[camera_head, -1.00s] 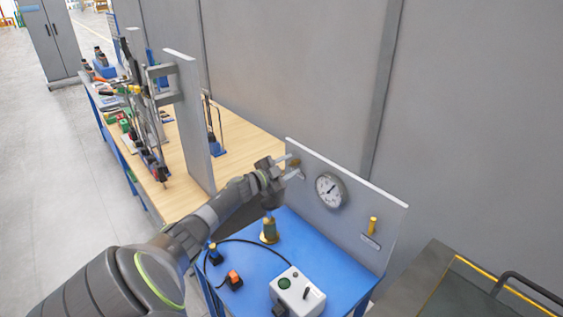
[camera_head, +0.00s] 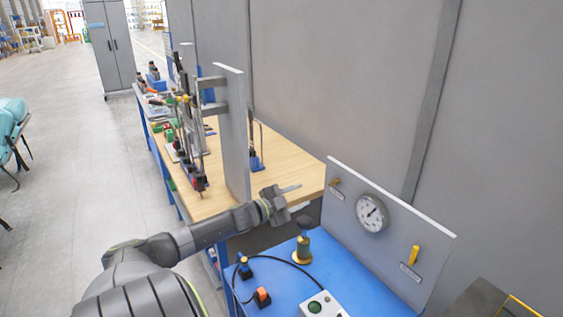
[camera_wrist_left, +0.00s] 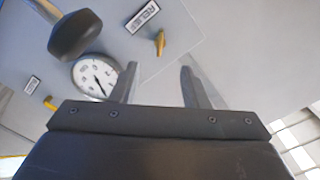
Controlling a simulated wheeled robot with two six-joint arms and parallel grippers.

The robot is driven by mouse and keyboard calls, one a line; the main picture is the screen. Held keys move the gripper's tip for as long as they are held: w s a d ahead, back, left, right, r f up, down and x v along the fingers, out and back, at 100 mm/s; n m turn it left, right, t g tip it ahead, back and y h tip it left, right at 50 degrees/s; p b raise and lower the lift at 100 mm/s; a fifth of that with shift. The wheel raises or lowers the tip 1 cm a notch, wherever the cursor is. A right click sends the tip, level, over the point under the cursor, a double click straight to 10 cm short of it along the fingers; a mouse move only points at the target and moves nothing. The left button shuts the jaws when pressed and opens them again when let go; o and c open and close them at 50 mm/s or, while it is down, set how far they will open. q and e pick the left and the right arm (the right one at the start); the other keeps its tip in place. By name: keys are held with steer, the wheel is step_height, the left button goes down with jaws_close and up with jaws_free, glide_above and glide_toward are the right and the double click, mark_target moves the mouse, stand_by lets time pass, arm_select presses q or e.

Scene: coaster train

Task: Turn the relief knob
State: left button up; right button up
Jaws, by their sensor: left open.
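The relief knob (camera_head: 336,182) is a small brass lever at the left end of the grey upright panel (camera_head: 393,240). In the left wrist view the relief knob (camera_wrist_left: 160,43) sits beside a white label (camera_wrist_left: 143,16) reading RELIEF. My left gripper (camera_head: 294,195) is left of the panel, apart from the knob. In the left wrist view the two fingers of my left gripper (camera_wrist_left: 158,80) are spread with nothing between them, and the knob shows beyond their tips. My right gripper is not in view.
A round gauge (camera_head: 372,213) and a yellow lever (camera_head: 414,255) are on the panel. A dark-topped brass post (camera_head: 303,246) stands on the blue bench (camera_head: 283,270) below the gripper. A cable and a white control box (camera_head: 322,306) are nearer. A wooden table (camera_head: 278,157) is behind.

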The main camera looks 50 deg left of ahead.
arm_select(q)
steer(key=s, duration=0.5)
steer(key=shift+s+a+p, duration=0.25)
steer(key=shift+p, duration=0.15)
stand_by(0.4)
